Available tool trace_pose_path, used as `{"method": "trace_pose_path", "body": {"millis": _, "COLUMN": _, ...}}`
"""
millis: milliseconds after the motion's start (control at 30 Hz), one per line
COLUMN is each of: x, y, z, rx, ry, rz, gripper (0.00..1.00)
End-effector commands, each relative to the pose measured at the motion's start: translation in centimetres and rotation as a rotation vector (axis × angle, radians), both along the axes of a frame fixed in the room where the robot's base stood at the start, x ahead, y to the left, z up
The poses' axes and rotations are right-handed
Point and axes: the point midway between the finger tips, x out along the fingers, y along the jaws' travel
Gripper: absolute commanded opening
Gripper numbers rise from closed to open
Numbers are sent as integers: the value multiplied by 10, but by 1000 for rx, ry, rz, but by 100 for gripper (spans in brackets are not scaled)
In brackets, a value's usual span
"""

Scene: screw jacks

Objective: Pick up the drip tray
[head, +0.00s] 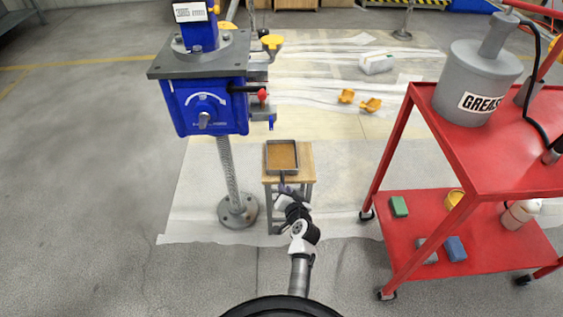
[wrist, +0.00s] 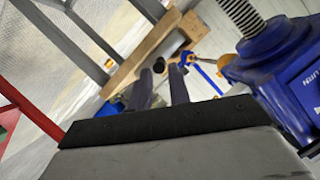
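The drip tray (head: 282,172) is a shallow square tray with a grey rim and a brown inside. In the head view it lies flat on a small wooden-topped stand (head: 304,160). A short dark handle seems to point from its near side toward me. My gripper (head: 284,187) is at the near edge of the stand, by this handle. In the wrist view the two fingers of my gripper (wrist: 160,72) are apart, with a dark round end (wrist: 158,65), apparently the handle's, showing between their tips. I cannot tell whether they touch it. The tray's body is mostly hidden there.
A blue screw jack (head: 207,105) on a threaded column stands close left of the stand. A red cart (head: 480,240) with a grease can (head: 478,85) stands at the right. Yellow parts (head: 370,104) lie on the sheeted floor behind.

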Motion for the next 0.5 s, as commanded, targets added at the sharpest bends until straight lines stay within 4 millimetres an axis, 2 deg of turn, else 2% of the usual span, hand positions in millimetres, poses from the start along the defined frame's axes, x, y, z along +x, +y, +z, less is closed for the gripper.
{"method": "trace_pose_path", "body": {"millis": 300, "x": 39, "y": 9, "z": -12, "rx": 0, "ry": -2, "rz": 1, "gripper": 19}}
{"method": "trace_pose_path", "body": {"millis": 500, "x": 49, "y": 11, "z": -14, "rx": 0, "ry": -1, "rz": -1, "gripper": 19}}
